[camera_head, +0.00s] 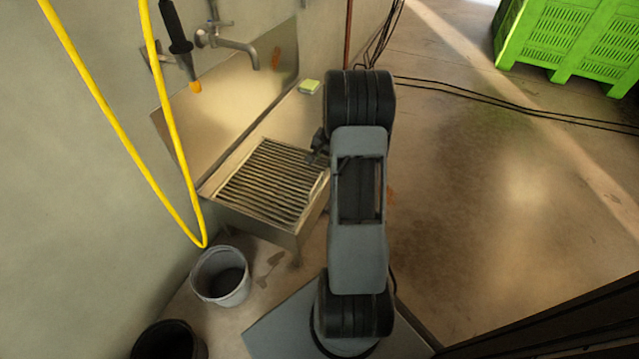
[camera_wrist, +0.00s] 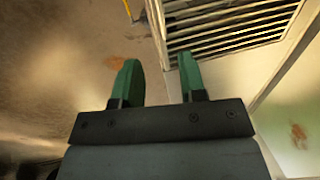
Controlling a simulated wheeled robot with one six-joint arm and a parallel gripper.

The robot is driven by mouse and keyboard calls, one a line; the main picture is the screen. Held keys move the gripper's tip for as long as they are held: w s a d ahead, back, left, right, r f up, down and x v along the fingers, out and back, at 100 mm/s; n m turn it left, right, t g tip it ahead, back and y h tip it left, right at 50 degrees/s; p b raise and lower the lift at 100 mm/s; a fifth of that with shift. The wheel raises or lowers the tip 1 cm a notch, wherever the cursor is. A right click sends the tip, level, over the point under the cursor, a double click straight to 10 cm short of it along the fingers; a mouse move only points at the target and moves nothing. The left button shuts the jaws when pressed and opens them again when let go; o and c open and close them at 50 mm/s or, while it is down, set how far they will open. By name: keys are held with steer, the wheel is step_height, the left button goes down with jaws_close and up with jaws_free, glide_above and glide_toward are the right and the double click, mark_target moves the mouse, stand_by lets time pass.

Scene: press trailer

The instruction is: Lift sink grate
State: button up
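The sink grate (camera_head: 268,182) is a panel of parallel metal bars lying flat in the top of the steel sink (camera_head: 262,228) against the wall. It also shows in the wrist view (camera_wrist: 228,26), at the upper right beyond the fingers. My gripper (camera_wrist: 158,72) has two green fingers standing apart with nothing between them. In the wrist view the right fingertip appears just short of the grate's near left corner. In the head view my gripper is a dark shape at the sink's right edge, mostly hidden by my arm. I cannot tell its height above the grate.
A faucet (camera_head: 236,46) juts from the wall above the sink. A yellow hose (camera_head: 172,112) hangs at the left. A green-yellow sponge (camera_head: 309,86) lies behind the grate. A grey bucket (camera_head: 205,287) stands before the sink. Cables (camera_head: 500,103) cross the open floor near a green crate (camera_head: 560,45).

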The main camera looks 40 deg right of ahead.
mark_target(318, 181)
steer(key=f+b, duration=0.1)
steer(key=f, duration=0.3)
steer(key=w+f+b, duration=0.1)
steer(key=f+b, duration=0.1)
steer(key=f, duration=0.1)
steer(key=w+a+f+b, duration=0.1)
steer(key=f, duration=0.3)
steer(key=shift+a+f, duration=0.1)
steer(key=shift+f, duration=0.2)
steer(key=shift+c, duration=0.2)
jaws_close()
steer(key=shift+s, duration=0.1)
